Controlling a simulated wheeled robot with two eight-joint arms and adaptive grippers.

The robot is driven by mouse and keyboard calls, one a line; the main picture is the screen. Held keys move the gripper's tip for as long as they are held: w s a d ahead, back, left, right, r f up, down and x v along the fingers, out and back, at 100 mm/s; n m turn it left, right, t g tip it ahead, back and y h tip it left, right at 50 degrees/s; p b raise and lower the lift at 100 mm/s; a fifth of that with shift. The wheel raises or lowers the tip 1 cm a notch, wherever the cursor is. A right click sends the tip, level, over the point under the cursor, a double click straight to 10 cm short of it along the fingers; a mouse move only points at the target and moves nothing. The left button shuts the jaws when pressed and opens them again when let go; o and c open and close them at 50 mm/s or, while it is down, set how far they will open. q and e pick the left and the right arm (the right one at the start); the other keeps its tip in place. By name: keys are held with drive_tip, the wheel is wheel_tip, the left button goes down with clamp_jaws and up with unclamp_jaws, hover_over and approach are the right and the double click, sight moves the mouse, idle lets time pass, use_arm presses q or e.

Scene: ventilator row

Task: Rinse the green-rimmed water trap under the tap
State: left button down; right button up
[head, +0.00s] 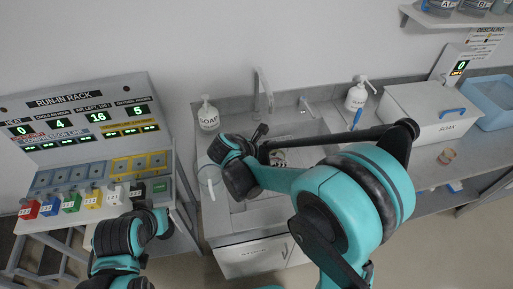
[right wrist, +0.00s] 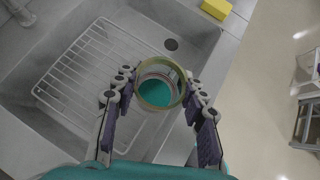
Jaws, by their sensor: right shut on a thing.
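In the right wrist view, my right gripper (right wrist: 160,95) is shut on a clear round cup with a pale yellow-green rim, the water trap (right wrist: 142,97). The fingers press on it from both sides, and its open mouth faces the camera. Teal shows through it. It is held above the sink (right wrist: 65,62). In the head view, my right gripper (head: 260,133) is small and dark over the sink, in front of the tap (head: 263,92); the trap cannot be made out there. My left arm is at the lower left; its fingers cannot be made out.
A wire rack (right wrist: 85,70) lies in the sink near the drain (right wrist: 171,44). A yellow sponge (right wrist: 215,8) is on the rim. Soap bottles (head: 208,116) (head: 356,97) stand behind. A white lidded box (head: 425,112) is at right, the run-in rack (head: 85,120) at left.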

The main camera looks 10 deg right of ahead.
drive_tip(key=shift+s+d, duration=0.1)
drive_tip(key=shift+d, duration=0.05)
drive_tip(key=w+d+f+b, duration=0.1)
drive_tip(key=w+f, duration=0.1)
drive_tip(key=w, duration=1.1)
drive_tip(key=shift+w+f+b, duration=0.4)
drive_tip(key=shift+d, duration=0.1)
drive_tip(key=shift+s, duration=0.1)
drive_tip(key=s, duration=0.8)
drive_tip(key=shift+a+b, duration=0.35)
drive_tip(key=shift+w, duration=0.1)
idle(0.4)
idle(1.0)
